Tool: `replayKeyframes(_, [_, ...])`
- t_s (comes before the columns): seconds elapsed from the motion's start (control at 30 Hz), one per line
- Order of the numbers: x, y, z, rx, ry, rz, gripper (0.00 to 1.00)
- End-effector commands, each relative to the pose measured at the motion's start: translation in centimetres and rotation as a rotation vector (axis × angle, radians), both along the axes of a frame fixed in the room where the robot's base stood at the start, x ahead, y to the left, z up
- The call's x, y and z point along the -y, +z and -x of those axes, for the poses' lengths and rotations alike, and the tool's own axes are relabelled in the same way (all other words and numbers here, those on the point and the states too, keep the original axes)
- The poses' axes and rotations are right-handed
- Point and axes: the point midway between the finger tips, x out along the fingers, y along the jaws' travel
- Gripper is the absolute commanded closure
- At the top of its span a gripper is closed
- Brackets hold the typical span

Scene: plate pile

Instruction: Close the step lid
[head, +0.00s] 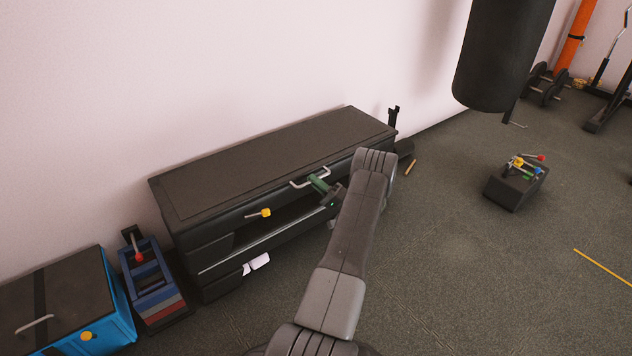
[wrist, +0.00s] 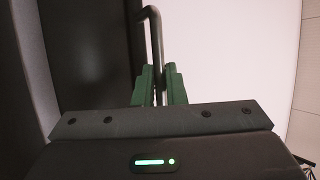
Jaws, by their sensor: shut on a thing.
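A long black step bench (head: 200,262) stands against the wall. Its dark lid (head: 260,160) lies on top and looks about level; a dark gap shows along the front below it. A bent metal handle (head: 296,185) is at the lid's front edge. My gripper (head: 318,185) is at this handle, its green fingers closed around the bar. In the wrist view the handle bar (wrist: 153,30) runs down between the fingers of my gripper (wrist: 160,88). My arm hides the bench's right front.
A yellow knob (head: 265,213) is on the bench front, with white items (head: 257,263) lower down. A blue box (head: 118,300) and a blue and red rack (head: 152,285) stand at left. A black block (head: 514,190) sits on the floor at right. Floor between is mostly clear.

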Motion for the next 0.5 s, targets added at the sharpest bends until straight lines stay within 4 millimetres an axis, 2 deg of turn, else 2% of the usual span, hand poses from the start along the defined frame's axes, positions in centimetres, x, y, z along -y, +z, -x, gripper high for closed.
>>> replayKeyframes(0.03, [-0.5, -1.4, -0.2, -0.017, -0.001, 0.005, 1.0])
replayKeyframes(0.1, [-0.5, -1.8, -0.3, -0.012, 0.0, 0.0, 1.0])
replayKeyframes(0.5, [-0.5, -2.7, -0.4, -0.008, 0.002, -0.006, 1.0])
